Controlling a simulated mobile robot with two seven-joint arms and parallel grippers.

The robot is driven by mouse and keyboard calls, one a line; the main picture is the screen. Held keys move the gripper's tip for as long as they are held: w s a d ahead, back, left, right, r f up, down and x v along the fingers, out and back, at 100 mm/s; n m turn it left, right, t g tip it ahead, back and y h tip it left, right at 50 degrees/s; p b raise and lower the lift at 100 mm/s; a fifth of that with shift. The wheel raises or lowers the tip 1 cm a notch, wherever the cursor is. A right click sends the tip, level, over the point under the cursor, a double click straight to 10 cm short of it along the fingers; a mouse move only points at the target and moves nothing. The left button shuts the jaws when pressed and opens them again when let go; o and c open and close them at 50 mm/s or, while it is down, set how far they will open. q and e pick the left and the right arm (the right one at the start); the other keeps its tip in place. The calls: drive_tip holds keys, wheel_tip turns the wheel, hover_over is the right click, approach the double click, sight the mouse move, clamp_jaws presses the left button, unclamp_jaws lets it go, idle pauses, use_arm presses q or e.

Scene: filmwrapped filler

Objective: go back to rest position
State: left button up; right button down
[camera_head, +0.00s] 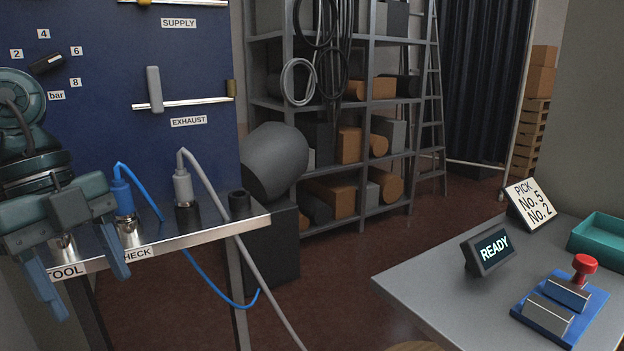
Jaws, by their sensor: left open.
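My left gripper (91,294) is at the left edge, in front of the narrow metal shelf (228,228). Its two blue fingers are spread apart and nothing shows between them. A blue hose plug (122,196) stands upright in a silver fitting above the CHECK label, just right of the gripper and apart from its fingers. A grey hose plug (183,186) sits in a black holder further right. A black holder (239,203) at the shelf's right end has no plug in it. The fitting by the TOOL label is partly hidden by my gripper. My right gripper is not in view.
A blue panel (110,110) with SUPPLY and EXHAUST rails rises behind the shelf. Blue and grey hoses hang below it.

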use_arm(q)
drive_tip(key=s+f+n+t+h, duration=0.25)
drive_tip(key=f+n+t, duration=0.55)
drive_tip(key=f, duration=0.4)
drive_tip(key=s+f+n+t+h, duration=0.2)
drive_tip(key=f+n+t+h, duration=0.1)
drive_tip(key=f+n+t, duration=0.55)
drive_tip(key=s+d+f+n+g+y+p, duration=0.1)
drive_tip(key=d+f+g+y+p, duration=0.1)
drive_tip(key=d+p, duration=0.3)
drive_tip(key=s+d+f+n+g+y+p, duration=0.2)
drive_tip(key=d+p, duration=0.3)
drive_tip(key=p, duration=0.8)
drive_tip(key=shift+d+f+g+y, duration=0.2)
drive_tip(key=shift+g+y, duration=0.15)
drive_tip(key=shift+y, duration=0.2)
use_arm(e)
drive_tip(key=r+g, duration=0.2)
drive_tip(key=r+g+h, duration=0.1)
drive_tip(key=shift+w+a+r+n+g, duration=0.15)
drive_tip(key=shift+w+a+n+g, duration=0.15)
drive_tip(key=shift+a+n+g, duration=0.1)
use_arm(q)
drive_tip(key=shift+c, duration=0.6)
